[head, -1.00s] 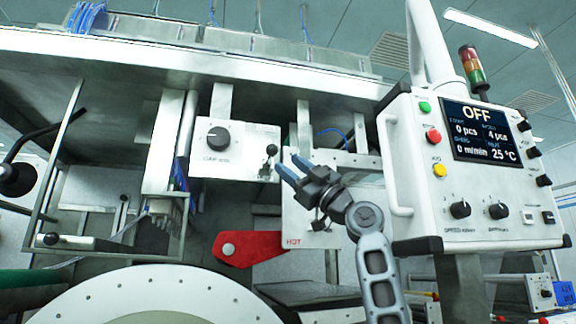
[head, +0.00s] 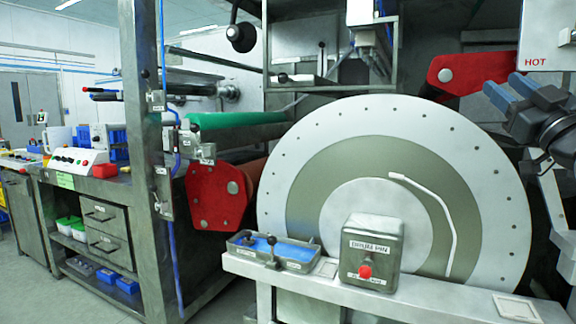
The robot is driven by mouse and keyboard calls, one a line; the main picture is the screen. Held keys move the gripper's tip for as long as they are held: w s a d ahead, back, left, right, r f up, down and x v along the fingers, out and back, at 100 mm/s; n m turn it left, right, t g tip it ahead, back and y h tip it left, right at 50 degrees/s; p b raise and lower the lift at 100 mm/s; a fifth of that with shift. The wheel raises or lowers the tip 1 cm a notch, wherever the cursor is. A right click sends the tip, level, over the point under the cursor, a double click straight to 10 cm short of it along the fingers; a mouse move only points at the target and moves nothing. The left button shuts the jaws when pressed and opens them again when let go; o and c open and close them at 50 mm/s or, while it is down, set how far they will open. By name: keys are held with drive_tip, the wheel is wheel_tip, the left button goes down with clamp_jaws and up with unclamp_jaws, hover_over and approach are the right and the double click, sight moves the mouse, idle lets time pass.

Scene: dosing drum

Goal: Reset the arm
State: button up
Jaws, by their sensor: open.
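My gripper (head: 505,90) is at the right edge of the head view, with its two blue fingers pointing left and a gap between them. It is empty. It is in front of the machine, near a red arm plate (head: 462,76) and a white panel marked HOT (head: 545,40). Part of my dark wrist and arm is cut off by the right edge.
The large round drum face (head: 330,150) fills the middle. In front of it a pale ledge (head: 310,285) carries a grey box labelled DRUM PIN (head: 372,256) and a small blue-lined tray (head: 275,251). A bench with drawers (head: 105,225) stands at left; floor there is open.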

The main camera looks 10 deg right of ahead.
drive_tip(key=s+a+f+m+g+h, duration=0.1)
drive_tip(key=s+a+f+m+h, duration=0.15)
drive_tip(key=f, duration=0.85)
drive_tip(key=s+a+f+m+g+h, duration=0.1)
drive_tip(key=a+f+m+g, duration=0.2)
drive_tip(key=f, duration=0.9)
drive_tip(key=s+a+f+m+g, duration=0.1)
drive_tip(key=s+a+f, duration=0.45)
drive_tip(key=f, duration=0.35)
drive_tip(key=s+a+f+g, duration=0.1)
drive_tip(key=s+a+f, duration=0.4)
drive_tip(key=s+f, duration=0.25)
drive_tip(key=s+a+f+n+g+y, duration=0.1)
drive_tip(key=s+a+f, duration=0.15)
drive_tip(key=s, duration=0.75)
drive_tip(key=s+a+f+g+y, duration=0.15)
drive_tip(key=s+a, duration=0.25)
drive_tip(key=s, duration=0.7)
drive_tip(key=s+a+f+n+g+y, duration=0.15)
drive_tip(key=s+a, duration=0.25)
drive_tip(key=s, duration=0.6)
wheel_tip(320, 180, up, 13)
drive_tip(key=p, duration=1.2)
drive_tip(key=shift+d+m+p, duration=0.25)
drive_tip(key=shift+m+p, duration=0.1)
drive_tip(key=shift+m, duration=0.05)
